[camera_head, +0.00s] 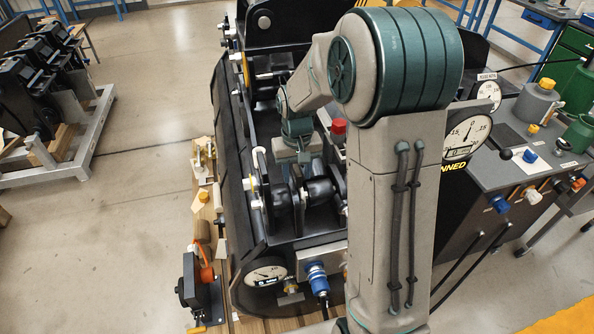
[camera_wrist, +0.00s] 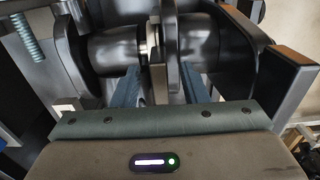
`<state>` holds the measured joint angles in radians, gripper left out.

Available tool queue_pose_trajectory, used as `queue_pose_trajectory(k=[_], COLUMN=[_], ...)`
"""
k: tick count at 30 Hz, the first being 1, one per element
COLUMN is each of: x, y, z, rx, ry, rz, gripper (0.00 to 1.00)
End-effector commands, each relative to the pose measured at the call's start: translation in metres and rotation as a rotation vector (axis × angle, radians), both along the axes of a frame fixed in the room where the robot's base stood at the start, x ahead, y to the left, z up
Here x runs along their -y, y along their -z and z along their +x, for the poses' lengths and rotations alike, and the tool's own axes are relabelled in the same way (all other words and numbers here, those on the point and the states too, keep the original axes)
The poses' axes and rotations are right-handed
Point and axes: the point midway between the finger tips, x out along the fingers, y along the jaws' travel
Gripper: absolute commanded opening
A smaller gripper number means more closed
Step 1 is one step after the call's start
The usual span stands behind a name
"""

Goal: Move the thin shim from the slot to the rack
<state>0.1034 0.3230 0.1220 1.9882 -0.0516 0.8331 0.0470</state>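My gripper (camera_wrist: 159,82) reaches down into the black coupler machine (camera_head: 318,190). In the wrist view its two blue-grey fingers stand apart, on either side of a narrow gap between dark cylindrical parts. A thin pale upright piece (camera_wrist: 153,42) shows in that gap, between and beyond the fingers; it may be the shim in its slot, but I cannot tell for sure. I see no clear contact with the fingers. In the head view my gripper (camera_head: 302,158) is over the middle of the machine, and its fingertips are hard to make out. I cannot clearly identify the rack.
Small pale and wooden parts (camera_head: 204,165) lie along the machine's left edge. A black device with an orange part (camera_head: 203,280) stands at the front left. A control console (camera_head: 520,170) with gauges is at the right. Dark side plates stand close around my gripper.

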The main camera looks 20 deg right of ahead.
Motion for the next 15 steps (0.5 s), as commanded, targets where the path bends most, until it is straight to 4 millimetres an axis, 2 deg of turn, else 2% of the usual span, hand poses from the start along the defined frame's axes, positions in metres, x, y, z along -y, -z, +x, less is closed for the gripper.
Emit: queue_pose_trajectory(k=[9, 10, 14, 15], x=[0.0, 0.0, 0.0, 0.0], y=[0.0035, 0.0035, 0.0033, 0.0033], z=[-0.0002, -0.0002, -0.0002, -0.0002], rx=[0.0, 0.0, 0.0, 0.0], ry=[0.0, 0.0, 0.0, 0.0], rz=[0.0, 0.0, 0.0, 0.0], gripper=[0.4, 0.37, 0.01, 0.0])
